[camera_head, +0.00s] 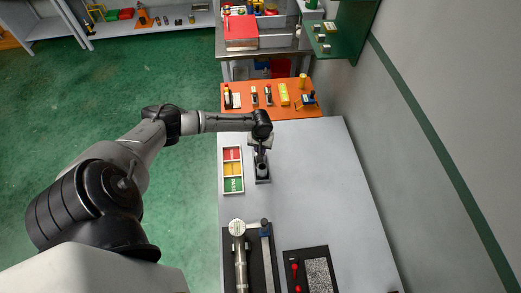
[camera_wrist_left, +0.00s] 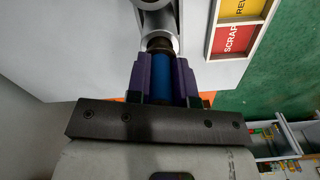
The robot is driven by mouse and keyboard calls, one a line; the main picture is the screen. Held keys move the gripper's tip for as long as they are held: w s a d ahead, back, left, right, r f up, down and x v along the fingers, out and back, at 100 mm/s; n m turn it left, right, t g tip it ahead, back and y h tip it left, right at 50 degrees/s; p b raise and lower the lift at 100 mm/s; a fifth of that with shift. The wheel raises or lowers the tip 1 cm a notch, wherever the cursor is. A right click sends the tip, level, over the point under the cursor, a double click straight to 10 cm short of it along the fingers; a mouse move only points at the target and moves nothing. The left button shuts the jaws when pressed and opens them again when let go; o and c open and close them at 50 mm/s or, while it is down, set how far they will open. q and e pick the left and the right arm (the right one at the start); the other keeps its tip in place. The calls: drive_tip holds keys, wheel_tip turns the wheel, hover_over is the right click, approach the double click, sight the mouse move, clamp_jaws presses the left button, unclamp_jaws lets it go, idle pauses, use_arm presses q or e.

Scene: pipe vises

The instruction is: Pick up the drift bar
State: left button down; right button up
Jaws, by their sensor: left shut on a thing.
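My left gripper (camera_head: 260,143) is over the grey table, just beyond a dark fixture with a grey round part (camera_head: 262,168). In the left wrist view its purple fingers (camera_wrist_left: 162,66) are shut on a blue cylindrical grip with a dark brown collar, which I take to be the drift bar (camera_wrist_left: 162,80). The collar meets or overlaps a grey metal ring part (camera_wrist_left: 155,20); I cannot tell if they touch. In the head view the held bar is too small and hidden to make out. My right gripper is not in view.
A tray with red, yellow and green bins (camera_head: 233,170) stands left of the fixture. A black base with a metal pipe (camera_head: 240,262) and a dark mat (camera_head: 306,270) lie near the front. An orange bench (camera_head: 270,103) adjoins the far edge. The table's right side is clear.

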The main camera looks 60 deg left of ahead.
use_arm(q)
wheel_tip(320, 180, up, 17)
drive_tip(key=p, duration=0.1)
drive_tip(key=shift+r, duration=0.15)
idle(0.8)
drive_tip(key=shift+w, duration=0.1)
